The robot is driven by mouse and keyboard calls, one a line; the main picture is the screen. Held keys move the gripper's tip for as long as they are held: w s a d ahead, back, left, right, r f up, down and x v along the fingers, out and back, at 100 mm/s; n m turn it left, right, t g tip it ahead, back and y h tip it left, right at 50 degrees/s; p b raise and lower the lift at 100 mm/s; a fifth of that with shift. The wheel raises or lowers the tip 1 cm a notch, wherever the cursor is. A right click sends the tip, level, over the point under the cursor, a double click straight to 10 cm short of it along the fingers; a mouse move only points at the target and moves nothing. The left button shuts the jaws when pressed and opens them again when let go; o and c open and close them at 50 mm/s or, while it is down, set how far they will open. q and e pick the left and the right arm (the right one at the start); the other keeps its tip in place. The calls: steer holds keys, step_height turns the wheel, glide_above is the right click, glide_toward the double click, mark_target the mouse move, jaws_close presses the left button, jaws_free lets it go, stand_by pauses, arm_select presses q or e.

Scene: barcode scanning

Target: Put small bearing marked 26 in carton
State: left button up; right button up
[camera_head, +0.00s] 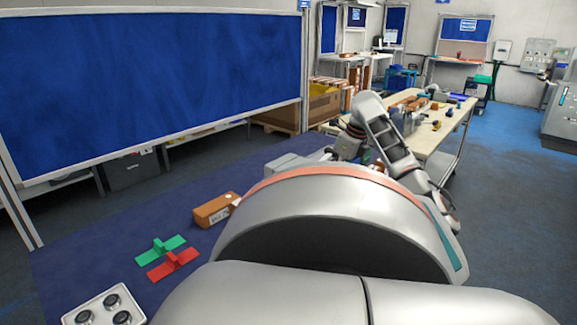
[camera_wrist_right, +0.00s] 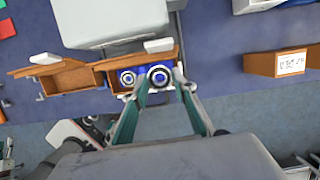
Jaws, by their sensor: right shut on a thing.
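In the right wrist view my right gripper (camera_wrist_right: 158,80) is shut on a small ring-shaped bearing (camera_wrist_right: 158,76) with a dark centre, held between its two teal fingertips. The carton's left part looks empty. Whether the held bearing touches the carton I cannot tell. No number on either bearing is readable. My left gripper is not in view.
A closed brown box with a white label (camera_wrist_right: 275,63) stands at the right; a labelled brown box (camera_head: 213,211) also shows in the head view. Green (camera_head: 160,250) and red (camera_head: 174,264) pieces and a white tray with bearings (camera_head: 98,304) lie on the blue bench.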

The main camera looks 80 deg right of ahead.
steer(key=shift+a+f, duration=0.15)
steer(key=shift+f, duration=3.6)
steer(key=o, duration=0.8)
steer(key=shift+o, duration=0.2)
steer(key=shift+r, duration=0.1)
step_height(320, 180, up, 2)
steer(key=p, duration=0.2)
steer(key=shift+p, duration=0.35)
steer(key=shift+r, duration=0.8)
